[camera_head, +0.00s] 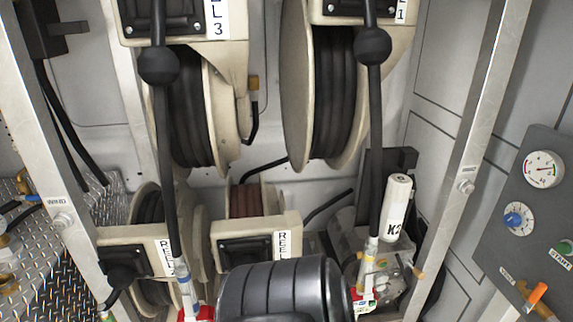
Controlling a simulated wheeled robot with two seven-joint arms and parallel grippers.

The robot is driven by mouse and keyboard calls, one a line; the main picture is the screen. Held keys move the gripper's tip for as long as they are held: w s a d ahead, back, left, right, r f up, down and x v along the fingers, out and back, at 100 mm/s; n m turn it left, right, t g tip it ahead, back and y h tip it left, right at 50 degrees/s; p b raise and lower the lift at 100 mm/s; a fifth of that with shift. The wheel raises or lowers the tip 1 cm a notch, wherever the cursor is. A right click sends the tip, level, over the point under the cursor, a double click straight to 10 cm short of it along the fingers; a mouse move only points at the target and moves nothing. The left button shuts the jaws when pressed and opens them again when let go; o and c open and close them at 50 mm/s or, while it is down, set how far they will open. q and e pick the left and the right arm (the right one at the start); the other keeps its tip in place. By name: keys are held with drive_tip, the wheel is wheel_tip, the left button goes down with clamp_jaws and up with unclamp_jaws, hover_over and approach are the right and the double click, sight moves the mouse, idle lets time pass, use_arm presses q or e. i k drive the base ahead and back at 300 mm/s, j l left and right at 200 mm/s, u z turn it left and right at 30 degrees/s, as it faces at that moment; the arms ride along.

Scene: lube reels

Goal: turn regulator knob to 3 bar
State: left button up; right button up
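The regulator knob (516,219) is small and blue, with a pale round scale plate around it, on a dark grey panel (530,195) at the right edge. A round white pressure gauge (543,169) sits above it, with red marks on its dial. Its needle points roughly right, but the numbers are too small to read. The knob's exact setting cannot be read either. Neither my left nor my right gripper is in view, and nothing touches the knob.
Below the blue knob are a green button (566,248) and an orange lever (537,295). A metal post (470,170) stands left of the panel. Hose reels (325,100) and hanging hoses fill the middle. A white canister marked K2 (396,205) stands near the post.

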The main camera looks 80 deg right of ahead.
sight(512, 220)
drive_tip(key=z, duration=4.25)
